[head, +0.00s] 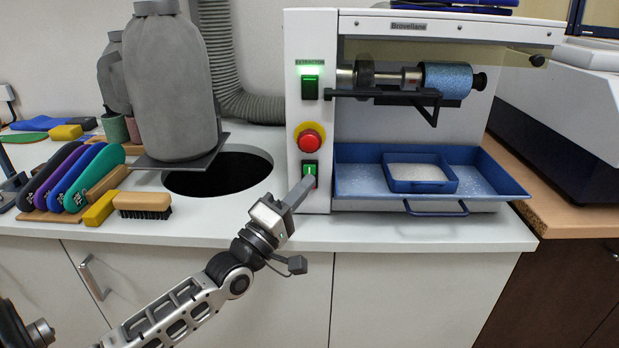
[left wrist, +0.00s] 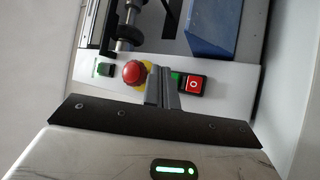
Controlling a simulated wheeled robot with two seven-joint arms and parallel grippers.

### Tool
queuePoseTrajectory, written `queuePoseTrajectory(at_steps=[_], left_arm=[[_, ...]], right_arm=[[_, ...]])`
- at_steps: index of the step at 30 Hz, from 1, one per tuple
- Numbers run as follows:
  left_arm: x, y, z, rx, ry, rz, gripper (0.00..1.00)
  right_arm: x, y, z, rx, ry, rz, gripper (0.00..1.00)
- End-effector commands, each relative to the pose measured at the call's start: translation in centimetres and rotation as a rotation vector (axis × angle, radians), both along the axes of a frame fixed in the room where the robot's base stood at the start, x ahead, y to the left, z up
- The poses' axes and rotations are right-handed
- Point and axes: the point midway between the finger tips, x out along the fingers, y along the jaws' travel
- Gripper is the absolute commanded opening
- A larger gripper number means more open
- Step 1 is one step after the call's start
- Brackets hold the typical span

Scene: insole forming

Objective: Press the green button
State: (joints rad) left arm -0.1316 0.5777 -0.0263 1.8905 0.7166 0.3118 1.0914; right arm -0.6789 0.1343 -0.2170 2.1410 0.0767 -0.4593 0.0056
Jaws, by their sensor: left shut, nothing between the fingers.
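The green button (head: 309,170) is on the lower front of the white machine's left panel, below a red emergency knob (head: 309,141) on a yellow ring. My left gripper (head: 304,184) is shut and empty, its fingertips at the lower part of the green button; I cannot tell whether they touch it. In the left wrist view, the shut fingers (left wrist: 160,74) partly hide the green button (left wrist: 177,79), and a red button marked 0 (left wrist: 194,85) shows to its right. The right gripper is not in view.
A second green switch (head: 309,87) labelled extractor sits higher on the panel. A blue tray (head: 490,182) with a smaller blue tray of pale granules is to the right.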

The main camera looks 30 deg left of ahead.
Motion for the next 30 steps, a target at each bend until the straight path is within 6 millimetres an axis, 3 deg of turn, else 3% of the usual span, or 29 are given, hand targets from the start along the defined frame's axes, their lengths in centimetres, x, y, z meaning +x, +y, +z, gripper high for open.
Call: queuePoseTrajectory(at_steps=[8, 30], left_arm=[[1.23, 0.77, 0.04, 0.0, -0.001, 0.0, 0.0], [1.22, 0.75, 0.04, -0.001, 0.0, 0.0, 0.0]], right_arm=[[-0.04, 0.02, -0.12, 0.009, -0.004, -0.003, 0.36], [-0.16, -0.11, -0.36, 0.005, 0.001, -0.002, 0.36]])
